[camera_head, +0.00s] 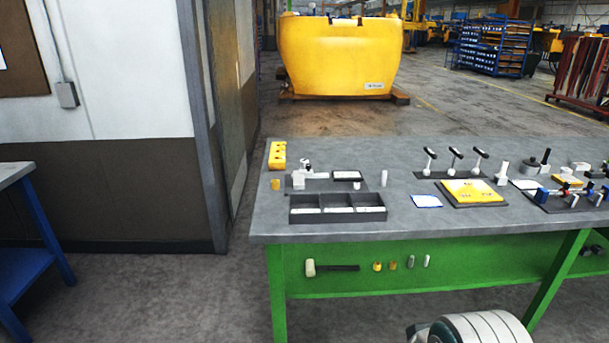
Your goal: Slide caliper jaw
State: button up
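A light grey device with an upright block and a low arm (303,176) stands on a dark base plate at the left of the workbench. It looks like the caliper with its jaw, but it is too small to tell the jaw's position. A small dark block with a pale top (346,175) is at its right end, with a short white cylinder (357,186) in front. My gripper is not in view; a white and grey rounded part of my own body shows at the bottom right.
The grey workbench (400,222) carries a three-compartment dark tray (338,218), a yellow block (277,155), a yellow plate (472,190) and a rack of three black-topped levers (453,157). A mallet (332,267) shows against the green front panel. Floor left of the bench is clear.

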aim_at(308, 171)
jog(key=i+j, duration=0.2)
jog(key=i, duration=0.25)
jog(key=i+j, duration=0.15)
jog(key=i, duration=0.3)
jog(key=i+j, duration=0.2)
jog(key=i, duration=0.25)
jog(key=i+j, duration=0.2)
jog(key=i, duration=0.25)
jog(key=i+j, duration=0.15)
jog(key=i, duration=0.3)
